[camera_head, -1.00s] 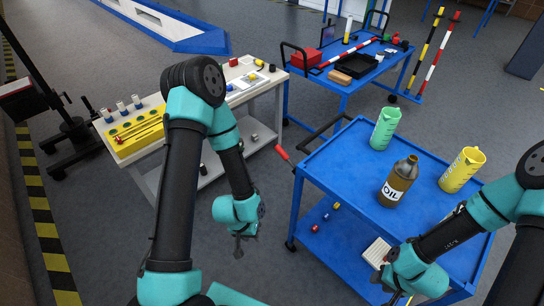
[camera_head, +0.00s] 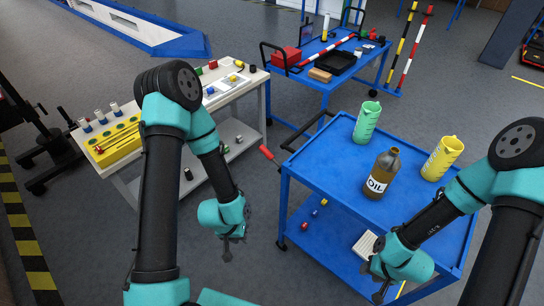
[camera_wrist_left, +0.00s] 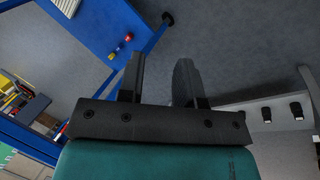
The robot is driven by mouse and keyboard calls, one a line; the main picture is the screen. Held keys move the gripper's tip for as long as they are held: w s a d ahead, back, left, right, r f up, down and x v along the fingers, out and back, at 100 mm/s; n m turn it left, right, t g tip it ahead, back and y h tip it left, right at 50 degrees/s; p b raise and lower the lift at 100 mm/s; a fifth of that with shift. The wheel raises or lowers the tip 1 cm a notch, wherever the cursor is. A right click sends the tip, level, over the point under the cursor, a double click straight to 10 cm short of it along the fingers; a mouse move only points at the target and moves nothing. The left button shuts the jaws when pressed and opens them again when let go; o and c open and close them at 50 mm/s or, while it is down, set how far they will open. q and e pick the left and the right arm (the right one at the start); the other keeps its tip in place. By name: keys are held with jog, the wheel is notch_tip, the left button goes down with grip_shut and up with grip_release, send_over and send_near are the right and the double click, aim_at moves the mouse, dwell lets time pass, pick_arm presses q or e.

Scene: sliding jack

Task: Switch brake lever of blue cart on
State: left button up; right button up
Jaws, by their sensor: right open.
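The near blue cart (camera_head: 325,165) stands right of centre in the head view. A lever with a red grip (camera_head: 266,152) sticks out at its left side, near the black push handle (camera_head: 308,133); I take it to be the brake lever. My left gripper (camera_head: 228,256) hangs in free air left of the cart, below and left of the red grip. In the left wrist view its two fingers (camera_wrist_left: 158,80) are apart with nothing between them. My right gripper (camera_head: 381,288) is open at the cart's near side, partly hidden by its arm.
An oil bottle (camera_head: 382,174), a green jug (camera_head: 366,121) and a yellow jug (camera_head: 442,158) stand on the cart top. A second blue cart (camera_head: 340,85) stands behind. A white workbench (camera_head: 107,168) stands left. Floor is clear between bench and near cart.

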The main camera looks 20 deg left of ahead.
pick_arm(q)
jog(key=shift+w+r, duration=0.1)
jog(key=shift+w, duration=0.25)
jog(key=shift+c, duration=0.7)
jog(key=w+r+m, duration=0.1)
jog(key=w+m, duration=0.1)
jog(key=w, duration=0.1)
jog(key=w+r+m, duration=0.1)
jog(key=w+m, duration=0.1)
jog(key=w, duration=0.1)
jog(key=w+r+m, duration=0.1)
jog(key=w+m, duration=0.2)
jog(key=shift+w+d+r, duration=0.15)
jog(key=shift+d+r, duration=0.05)
grip_shut()
jog(key=w+a+r+m+y, duration=0.1)
jog(key=w+r+m, duration=0.8)
jog(key=r, duration=0.3)
jog(key=w+a+r+m, duration=0.1)
jog(key=w+r+m, duration=0.7)
jog(key=w+r, duration=0.2)
jog(key=shift+r+m+y, duration=0.4)
jog(key=shift+r, duration=0.5)
